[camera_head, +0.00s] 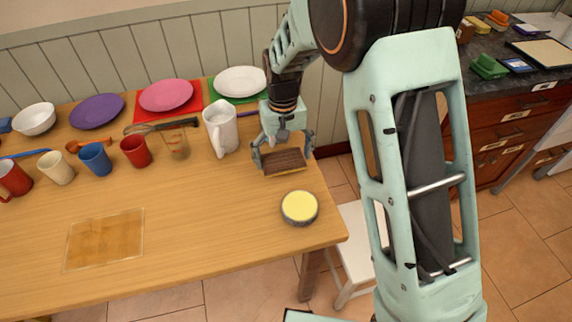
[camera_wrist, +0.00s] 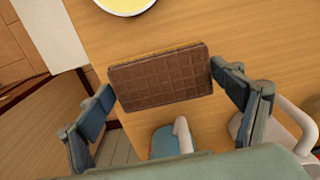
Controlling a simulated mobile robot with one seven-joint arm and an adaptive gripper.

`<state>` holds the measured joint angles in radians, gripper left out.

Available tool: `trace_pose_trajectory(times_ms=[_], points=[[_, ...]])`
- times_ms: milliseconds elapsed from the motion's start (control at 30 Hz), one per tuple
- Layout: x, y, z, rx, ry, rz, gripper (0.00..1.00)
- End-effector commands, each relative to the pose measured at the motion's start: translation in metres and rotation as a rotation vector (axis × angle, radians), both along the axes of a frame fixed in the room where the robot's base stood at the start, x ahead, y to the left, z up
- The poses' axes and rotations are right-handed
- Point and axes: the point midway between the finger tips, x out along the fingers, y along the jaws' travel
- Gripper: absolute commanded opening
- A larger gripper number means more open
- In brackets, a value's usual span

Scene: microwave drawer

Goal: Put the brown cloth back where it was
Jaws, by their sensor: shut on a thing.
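The brown cloth (camera_head: 284,160) looks like a flat, block-like piece with a grid pattern on its brown face and a lighter yellowish edge. My gripper (camera_head: 283,157) is shut on it, with one finger at each short side. It is over the right part of the wooden table, near the right edge. In the wrist view the cloth (camera_wrist: 162,78) sits between the two fingertips of my gripper (camera_wrist: 161,82), tilted slightly. I cannot tell whether its underside touches the table.
A round yellow-topped container (camera_head: 299,207) stands in front of the cloth. A white pitcher (camera_head: 220,130) is close on its left. Cups, including a red one (camera_head: 135,150), and plates line the back. A flat brown square (camera_head: 105,238) lies front left. The table's middle (camera_head: 205,215) is clear.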

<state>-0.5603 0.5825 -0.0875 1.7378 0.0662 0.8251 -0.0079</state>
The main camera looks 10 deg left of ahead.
Motion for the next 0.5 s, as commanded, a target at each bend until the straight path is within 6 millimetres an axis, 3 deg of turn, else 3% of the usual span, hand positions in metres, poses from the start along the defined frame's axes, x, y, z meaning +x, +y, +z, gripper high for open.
trace_pose_trajectory(times_ms=[167,400,500], points=[[0.007,-0.003,-0.009,0.001,0.000,-0.001,0.63],[0.010,-0.005,-0.042,0.000,0.002,0.001,0.63],[0.011,-0.005,-0.045,0.001,-0.002,0.001,0.64]])
